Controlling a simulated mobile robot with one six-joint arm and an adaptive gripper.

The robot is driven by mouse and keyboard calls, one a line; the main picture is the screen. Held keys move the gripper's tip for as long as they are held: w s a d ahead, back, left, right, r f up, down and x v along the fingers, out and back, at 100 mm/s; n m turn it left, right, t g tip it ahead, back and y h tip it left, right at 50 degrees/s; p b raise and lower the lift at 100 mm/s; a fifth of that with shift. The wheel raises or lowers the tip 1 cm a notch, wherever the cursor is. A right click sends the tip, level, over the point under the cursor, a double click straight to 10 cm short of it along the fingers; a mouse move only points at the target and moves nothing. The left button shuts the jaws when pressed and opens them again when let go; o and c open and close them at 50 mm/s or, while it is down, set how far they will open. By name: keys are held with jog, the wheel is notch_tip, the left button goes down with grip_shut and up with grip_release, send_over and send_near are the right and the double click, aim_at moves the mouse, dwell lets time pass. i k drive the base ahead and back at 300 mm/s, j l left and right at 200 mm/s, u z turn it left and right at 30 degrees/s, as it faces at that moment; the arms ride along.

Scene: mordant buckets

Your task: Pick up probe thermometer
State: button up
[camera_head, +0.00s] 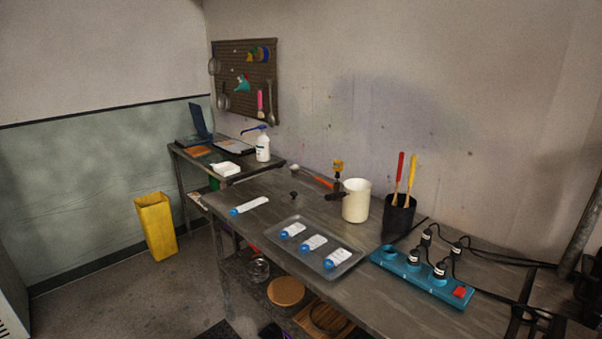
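I cannot pick out the probe thermometer for certain; candidate items on the long grey workbench (395,305) are small. A thin orange-red item with a pale end (318,179) lies near the wall. A small black item (294,195) sits in front of it. A white, label-like item with a blue end (250,206) lies near the bench's front edge. A grey tray (347,266) holds three similar white items with blue ends, the middle one here (313,243). My gripper is not in view.
A cream container (356,201) and a black pot (398,216) with red and yellow handles stand toward the wall. A blue power strip (425,279) with plugs and cables occupies the right. A white spray bottle (263,147) stands farther back. A yellow bin (156,226) is on the floor.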

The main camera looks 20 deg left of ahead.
aim_at(337, 164)
jog(key=u, duration=0.5)
jog(key=i+j+z, duration=0.15)
jog(key=i+j, duration=0.15)
jog(key=i+j+z, duration=0.1)
jog(key=i+j, duration=0.15)
jog(key=j, duration=0.15)
jog(key=i+j+z, duration=0.15)
jog(key=j, duration=0.25)
jog(key=i, duration=0.1)
